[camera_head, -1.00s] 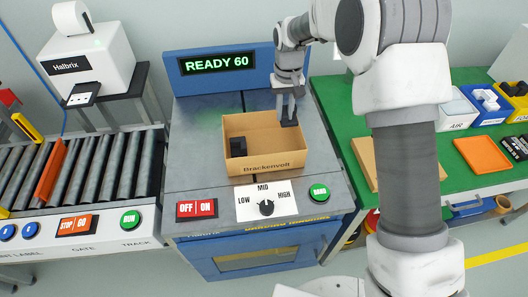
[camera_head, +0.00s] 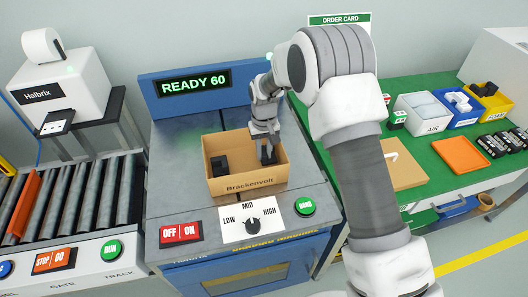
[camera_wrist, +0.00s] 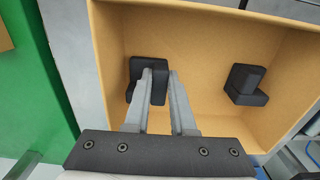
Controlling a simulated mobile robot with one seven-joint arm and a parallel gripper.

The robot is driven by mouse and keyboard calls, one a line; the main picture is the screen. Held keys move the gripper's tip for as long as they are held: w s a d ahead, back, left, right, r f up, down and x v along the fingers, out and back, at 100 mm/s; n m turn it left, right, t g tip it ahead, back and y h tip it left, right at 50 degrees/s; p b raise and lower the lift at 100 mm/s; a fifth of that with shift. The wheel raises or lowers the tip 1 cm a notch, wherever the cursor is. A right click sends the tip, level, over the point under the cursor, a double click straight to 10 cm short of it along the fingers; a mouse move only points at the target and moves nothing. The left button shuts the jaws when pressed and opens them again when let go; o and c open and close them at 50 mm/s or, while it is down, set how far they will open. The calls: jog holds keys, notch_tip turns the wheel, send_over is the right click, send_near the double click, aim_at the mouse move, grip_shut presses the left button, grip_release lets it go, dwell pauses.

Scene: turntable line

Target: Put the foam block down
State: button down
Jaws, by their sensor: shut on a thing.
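A black foam block (camera_wrist: 149,67) is between the two fingertips of my gripper (camera_wrist: 158,73), which is shut on it. In the head view my gripper (camera_head: 267,158) reaches down into the right part of an open cardboard box (camera_head: 236,187) marked Brackenvolt. The fingers hide part of the held block, and I cannot tell whether it touches the box floor. A second black block (camera_head: 219,165) lies in the left part of the box, apart from the held one. It also shows in the wrist view (camera_wrist: 245,84), with a stepped shape.
The box stands on a grey machine top (camera_head: 178,123) with a READY 60 display (camera_head: 194,83) behind it. A roller conveyor (camera_head: 78,205) is at left. A green table (camera_head: 430,177) with bins and an orange tray (camera_head: 460,155) is at right. The box's middle floor is clear.

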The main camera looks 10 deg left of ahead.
jog(key=shift+f+b, duration=0.4)
jog(key=shift+f, duration=0.15)
jog(key=c, duration=0.8)
grip_release()
jog(key=shift+o, duration=0.2)
